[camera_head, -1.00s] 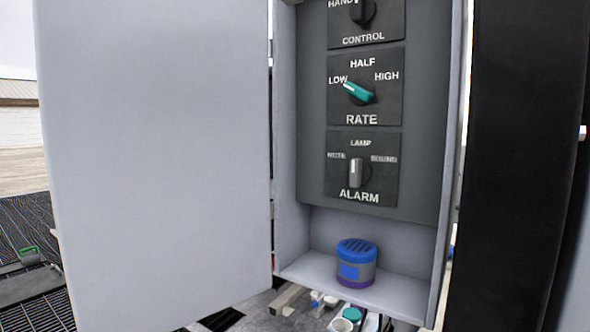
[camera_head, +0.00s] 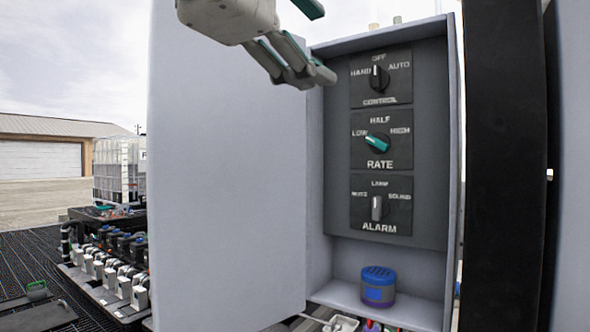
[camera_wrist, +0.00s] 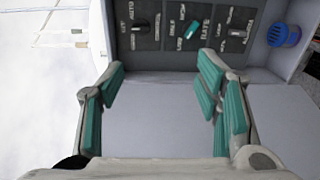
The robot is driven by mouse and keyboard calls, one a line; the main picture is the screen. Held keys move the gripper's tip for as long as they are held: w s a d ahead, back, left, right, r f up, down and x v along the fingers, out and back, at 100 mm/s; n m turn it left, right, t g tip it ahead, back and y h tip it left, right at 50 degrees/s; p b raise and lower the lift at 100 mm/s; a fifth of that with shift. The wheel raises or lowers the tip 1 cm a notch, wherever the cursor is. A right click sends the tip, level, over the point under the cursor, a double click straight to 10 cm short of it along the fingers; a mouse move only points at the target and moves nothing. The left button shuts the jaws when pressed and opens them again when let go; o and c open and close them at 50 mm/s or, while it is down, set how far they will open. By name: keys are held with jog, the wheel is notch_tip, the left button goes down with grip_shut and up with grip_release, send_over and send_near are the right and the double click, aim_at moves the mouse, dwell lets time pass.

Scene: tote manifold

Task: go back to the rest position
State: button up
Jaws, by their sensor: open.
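My gripper (camera_head: 314,42) is at the top of the head view, in front of the open door and near the upper left of the control cabinet (camera_head: 455,180). Its teal-padded fingers are spread, with nothing between them. In the wrist view my gripper (camera_wrist: 163,85) is also open and empty, with the cabinet's knobs beyond the fingertips. The gripper is apart from the knobs. The black control knob (camera_head: 379,78) points up to OFF. The teal rate knob (camera_head: 377,143) points toward LOW. The grey alarm knob (camera_head: 377,208) points up to LAMP.
The cabinet door (camera_head: 225,190) stands open at left. A dark post (camera_head: 503,170) rises close at right. A caged white tank (camera_head: 119,170) and a row of valves stand on grating at left.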

jog(key=d+f+m+g+y, duration=0.1)
jog(key=d+f+g, duration=0.2)
jog(key=d+f, duration=0.6)
jog(key=d+f+m+g+y, duration=0.25)
jog(key=d+f, duration=0.25)
jog(key=f, duration=0.8)
jog(key=s+d+f+m+g+y, duration=0.2)
jog(key=s+f+m+y, duration=0.1)
jog(key=f, duration=0.7)
jog(key=s+d+f+m+g+y, duration=0.1)
jog(key=s+f+m, duration=0.4)
jog(key=f, duration=0.5)
jog(key=shift+s+d+g+y, duration=0.35)
jog(key=shift+s+d+y, duration=0.15)
jog(key=shift+y, duration=0.65)
